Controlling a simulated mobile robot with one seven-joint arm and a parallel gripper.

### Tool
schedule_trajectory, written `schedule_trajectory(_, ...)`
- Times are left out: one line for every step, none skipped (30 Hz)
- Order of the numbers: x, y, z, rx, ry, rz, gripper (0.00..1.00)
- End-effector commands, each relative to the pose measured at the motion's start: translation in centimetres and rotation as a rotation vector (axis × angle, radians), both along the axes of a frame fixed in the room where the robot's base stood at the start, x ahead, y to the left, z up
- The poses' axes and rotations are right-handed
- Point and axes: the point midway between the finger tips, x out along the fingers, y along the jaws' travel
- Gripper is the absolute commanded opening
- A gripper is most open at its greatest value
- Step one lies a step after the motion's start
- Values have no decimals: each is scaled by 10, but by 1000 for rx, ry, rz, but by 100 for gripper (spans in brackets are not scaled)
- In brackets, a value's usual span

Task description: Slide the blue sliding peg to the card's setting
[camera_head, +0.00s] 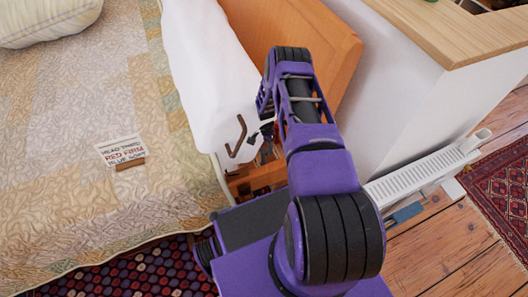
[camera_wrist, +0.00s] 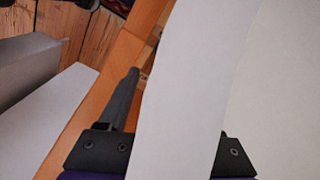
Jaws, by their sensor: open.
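A small card (camera_head: 122,151) lies on the bed at left in the head view, in a brown holder. Its lines appear to read "HEAD THIRD", "RED FIRM" and "BLUE SOFT". I cannot make out the blue sliding peg for certain in either view. My gripper (camera_wrist: 178,100) is open in the wrist view. Its left finger shows beside an orange wooden board, and a white surface covers most of the right finger. I cannot tell whether the fingers touch anything. In the head view my gripper is small and partly hidden beside the white roll, below the arm.
The bed (camera_head: 70,100) fills the left. A white roll (camera_head: 208,80) stands along its edge, against an orange wooden board (camera_head: 300,35). A brown hook (camera_head: 238,138) shows at its foot. A white slotted unit (camera_head: 425,173), with a blue-grey piece (camera_head: 405,213) below, lies right.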

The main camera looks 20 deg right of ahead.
Motion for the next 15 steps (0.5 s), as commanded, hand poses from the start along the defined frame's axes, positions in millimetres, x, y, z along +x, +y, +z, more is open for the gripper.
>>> schedule_trajectory(1,0,14,-1,-2,1,66)
schedule_trajectory(1,0,20,0,-1,1,66)
schedule_trajectory(1,0,28,0,-1,1,66)
schedule_trajectory(1,0,33,-1,0,1,66)
schedule_trajectory(0,0,38,-1,0,1,66)
schedule_trajectory(0,0,43,-1,0,2,66)
schedule_trajectory(1,0,47,-1,0,2,66)
schedule_trajectory(0,0,50,-1,0,2,66)
schedule_trajectory(0,0,54,0,0,2,66)
schedule_trajectory(0,1,56,0,0,1,66)
schedule_trajectory(0,1,58,0,0,1,66)
schedule_trajectory(0,1,60,0,0,1,66)
schedule_trajectory(0,1,61,1,0,1,66)
schedule_trajectory(0,1,62,1,0,1,66)
schedule_trajectory(0,1,62,1,0,1,66)
